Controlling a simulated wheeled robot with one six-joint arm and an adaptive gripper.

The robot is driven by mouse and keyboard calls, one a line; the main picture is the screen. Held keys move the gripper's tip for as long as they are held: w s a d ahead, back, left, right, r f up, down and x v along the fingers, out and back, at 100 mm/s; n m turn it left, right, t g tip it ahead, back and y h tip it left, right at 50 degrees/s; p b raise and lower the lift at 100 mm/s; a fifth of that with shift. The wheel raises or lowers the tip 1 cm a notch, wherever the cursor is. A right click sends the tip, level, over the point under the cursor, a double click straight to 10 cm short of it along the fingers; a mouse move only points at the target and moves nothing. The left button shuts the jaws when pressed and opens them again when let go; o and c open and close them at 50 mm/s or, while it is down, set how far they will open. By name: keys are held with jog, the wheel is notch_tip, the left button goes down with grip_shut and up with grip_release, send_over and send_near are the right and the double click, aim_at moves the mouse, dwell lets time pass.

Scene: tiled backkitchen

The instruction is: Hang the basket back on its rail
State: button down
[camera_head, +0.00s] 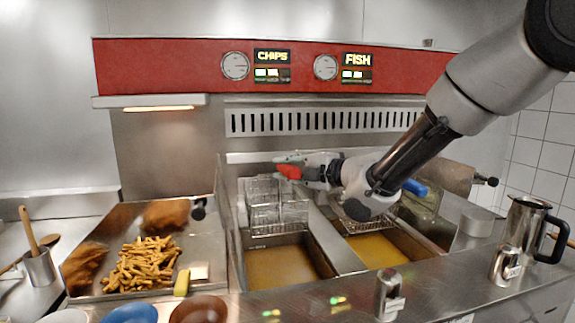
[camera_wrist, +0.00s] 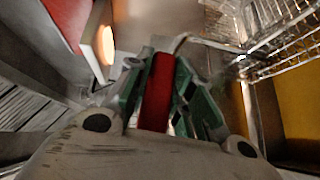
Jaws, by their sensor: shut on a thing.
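A wire basket (camera_head: 277,204) is at the back of the left fryer vat, its lower edge near the brownish-yellow oil (camera_head: 285,266). In the head view I cannot tell whether it touches the rail (camera_head: 240,157) behind it. Its red handle (camera_head: 289,172) is in my gripper (camera_head: 290,166). In the wrist view the red handle (camera_wrist: 157,92) stands between the green finger pads of my gripper (camera_wrist: 160,75), which is shut on it. The basket's wire mesh (camera_wrist: 275,42) shows at the upper right there.
A second basket (camera_head: 420,203) with a blue handle (camera_head: 415,187) is at the right vat, partly behind my arm. A tray (camera_head: 205,240) with chips and fried fish lies left. A steel jug (camera_head: 525,228) and shakers stand at the right front.

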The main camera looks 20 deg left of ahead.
jog(key=shift+f, duration=0.15)
jog(key=c, duration=1.2)
grip_release()
jog(key=shift+o, duration=0.2)
jog(key=shift+d, duration=0.1)
